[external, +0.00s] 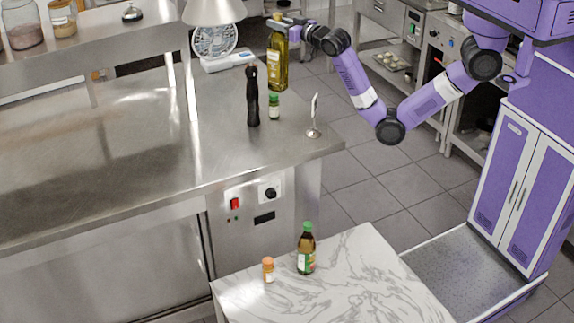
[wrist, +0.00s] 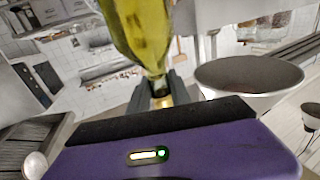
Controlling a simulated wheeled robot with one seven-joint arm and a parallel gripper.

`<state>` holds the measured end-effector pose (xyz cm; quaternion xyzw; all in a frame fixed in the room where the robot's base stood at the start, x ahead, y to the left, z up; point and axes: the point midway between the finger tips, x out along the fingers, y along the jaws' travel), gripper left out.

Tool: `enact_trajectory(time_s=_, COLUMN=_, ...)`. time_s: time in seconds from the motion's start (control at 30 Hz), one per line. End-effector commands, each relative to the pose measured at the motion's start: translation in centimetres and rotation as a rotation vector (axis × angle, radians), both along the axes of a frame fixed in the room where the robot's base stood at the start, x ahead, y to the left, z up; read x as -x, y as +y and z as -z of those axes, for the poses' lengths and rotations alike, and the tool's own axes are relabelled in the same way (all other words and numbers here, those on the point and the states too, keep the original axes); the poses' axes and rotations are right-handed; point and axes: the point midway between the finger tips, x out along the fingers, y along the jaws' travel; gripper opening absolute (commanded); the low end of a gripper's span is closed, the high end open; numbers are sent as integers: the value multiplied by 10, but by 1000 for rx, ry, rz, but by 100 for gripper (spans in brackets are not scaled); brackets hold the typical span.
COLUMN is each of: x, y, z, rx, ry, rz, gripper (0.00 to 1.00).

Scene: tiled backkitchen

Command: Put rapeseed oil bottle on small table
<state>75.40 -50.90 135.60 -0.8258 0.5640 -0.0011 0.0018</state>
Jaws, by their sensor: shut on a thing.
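A tall bottle of yellow-green oil (external: 278,62) with a pale label is upright at the right part of the steel counter. My gripper (external: 283,24) is shut on its neck, near the top. I cannot tell whether its base touches the counter or hangs just above it. In the wrist view the bottle's yellow body (wrist: 140,30) fills the upper middle, with its neck between my gripper's fingers (wrist: 162,92). The small table (external: 355,285) has a white marbled top and stands at the bottom of the external view, away from my gripper.
On the small table stand a green-capped brown bottle (external: 306,250) and an orange-capped jar (external: 268,270); its right side is clear. Near the held bottle are a black pepper mill (external: 253,97), a small green bottle (external: 274,107), a card holder (external: 314,118), scales (external: 215,45) and a lamp (external: 214,11).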

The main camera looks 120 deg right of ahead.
Motion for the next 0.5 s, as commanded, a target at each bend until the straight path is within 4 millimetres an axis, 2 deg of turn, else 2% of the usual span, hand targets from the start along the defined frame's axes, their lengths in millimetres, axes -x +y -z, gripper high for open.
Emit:
enact_trajectory(time_s=0.27, x=-40, y=23, z=18, rx=4, ry=-2, rz=-79, gripper=0)
enact_trajectory(time_s=0.5, x=-87, y=57, z=46, rx=3, ry=0, rz=-181, gripper=0)
